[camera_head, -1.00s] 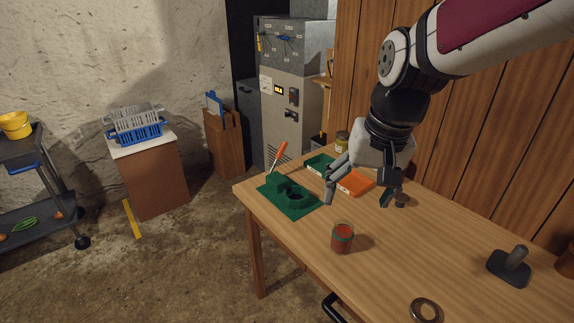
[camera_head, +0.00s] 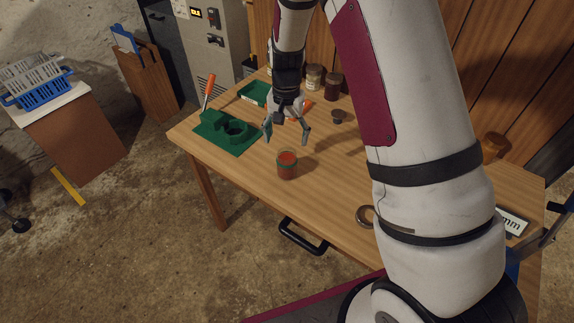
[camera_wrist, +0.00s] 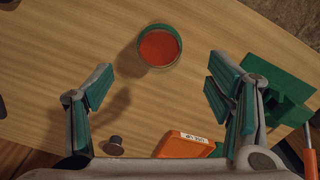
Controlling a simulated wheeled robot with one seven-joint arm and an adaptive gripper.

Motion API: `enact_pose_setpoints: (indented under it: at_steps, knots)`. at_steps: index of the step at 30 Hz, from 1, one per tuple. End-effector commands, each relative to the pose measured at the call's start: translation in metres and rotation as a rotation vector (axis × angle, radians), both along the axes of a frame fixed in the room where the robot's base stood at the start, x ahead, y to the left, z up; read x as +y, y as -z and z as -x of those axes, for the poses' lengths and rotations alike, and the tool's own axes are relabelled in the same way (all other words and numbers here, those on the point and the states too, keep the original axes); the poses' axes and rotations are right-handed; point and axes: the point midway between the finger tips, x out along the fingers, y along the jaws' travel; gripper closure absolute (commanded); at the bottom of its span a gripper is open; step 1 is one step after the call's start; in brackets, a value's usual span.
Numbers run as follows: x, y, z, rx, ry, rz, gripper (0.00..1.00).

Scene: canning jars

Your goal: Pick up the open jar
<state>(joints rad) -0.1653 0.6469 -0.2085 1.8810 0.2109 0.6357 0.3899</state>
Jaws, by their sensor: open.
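The open jar (camera_head: 287,165) stands upright on the wooden table, with red contents showing through its open top. It also shows in the wrist view (camera_wrist: 159,47), seen from above near the top centre, beyond the fingertips. My gripper (camera_head: 285,135) is open and empty above the table, just behind the jar in the head view. In the wrist view my gripper's two fingers (camera_wrist: 160,85) are spread wide, and the jar lies between their lines but ahead of them. The fingers do not touch the jar.
A green fixture (camera_head: 225,132) with an orange-handled tool (camera_head: 208,90) is left of the jar. An orange tray (camera_wrist: 185,146), a green tray (camera_head: 255,93) and closed jars (camera_head: 313,77) are behind. A small dark knobbed object (camera_head: 338,116) and a metal ring (camera_head: 366,215) lie right. Table around the jar is clear.

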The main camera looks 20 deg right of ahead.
Motion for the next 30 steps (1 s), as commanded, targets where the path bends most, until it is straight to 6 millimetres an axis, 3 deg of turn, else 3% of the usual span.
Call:
enact_pose_setpoints:
  at_steps: [6, 14, 24, 30]
  knots:
    - [0.0, 0.037, 0.001, 0.002, 0.0, 0.0, 0.26]
    - [-0.001, 0.053, 0.0, 0.0, -0.001, 0.0, 0.26]
    - [-0.003, 0.094, -0.001, 0.001, 0.0, -0.001, 0.26]
    - [-0.003, 0.1, -0.002, -0.001, -0.001, 0.0, 0.26]
